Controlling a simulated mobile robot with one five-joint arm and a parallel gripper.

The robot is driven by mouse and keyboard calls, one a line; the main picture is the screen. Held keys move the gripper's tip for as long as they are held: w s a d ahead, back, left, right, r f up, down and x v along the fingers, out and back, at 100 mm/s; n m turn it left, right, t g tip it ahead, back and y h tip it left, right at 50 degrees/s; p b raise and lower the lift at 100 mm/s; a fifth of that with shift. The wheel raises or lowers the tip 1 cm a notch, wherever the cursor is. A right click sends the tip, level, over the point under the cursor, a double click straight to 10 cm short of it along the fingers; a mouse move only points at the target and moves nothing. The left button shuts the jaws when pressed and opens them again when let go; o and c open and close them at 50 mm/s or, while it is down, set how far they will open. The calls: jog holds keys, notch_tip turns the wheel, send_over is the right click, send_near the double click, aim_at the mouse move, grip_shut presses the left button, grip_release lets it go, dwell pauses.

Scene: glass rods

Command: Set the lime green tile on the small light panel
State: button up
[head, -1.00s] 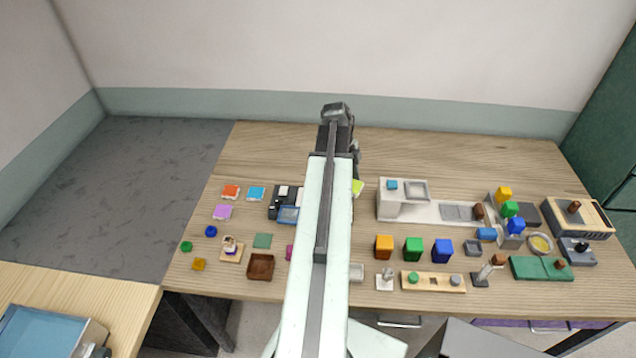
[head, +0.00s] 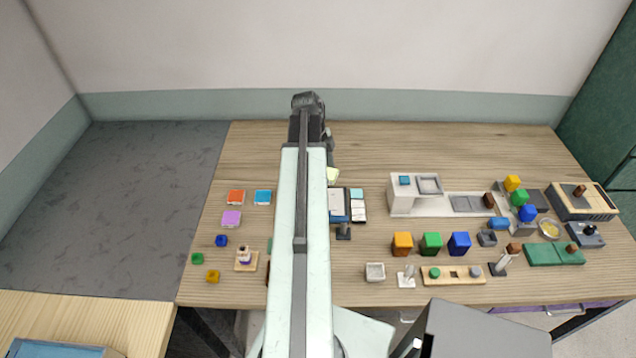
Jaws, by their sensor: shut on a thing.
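The lime green tile (head: 333,175) is a small pale green piece at the tip of my gripper (head: 330,161), just right of my arm in the head view. My gripper is shut on it, and its fingers are small and partly hidden by my arm. The tile shows against the tabletop, behind a group of pale, blue and dark panels (head: 358,206) on the table. I cannot tell which of these is the small light panel; my arm hides part of this area. The tile's height above the table cannot be told.
Orange, green and blue blocks (head: 430,244) stand to the right, near a white sink unit (head: 400,200). The back of the wooden table (head: 450,150) is clear.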

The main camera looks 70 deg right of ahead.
jog(key=shift+w+f, duration=0.15)
jog(key=shift+w, duration=0.1)
jog(key=f+n+b, duration=0.1)
jog(key=f+b, duration=0.2)
jog(key=f+n+b, duration=0.1)
jog(key=f+b, duration=0.2)
jog(key=shift+a+n+h, duration=0.2)
jog(key=shift+n+h, duration=0.1)
jog(key=shift+f+n+b, duration=0.3)
jog(key=shift+f+b, duration=0.05)
jog(key=shift+b, duration=0.1)
jog(key=shift+r, duration=0.15)
notch_tip(320, 180, down, 6)
jog(key=b, duration=0.5)
jog(key=shift+r, duration=0.2)
jog(key=o, duration=1.6)
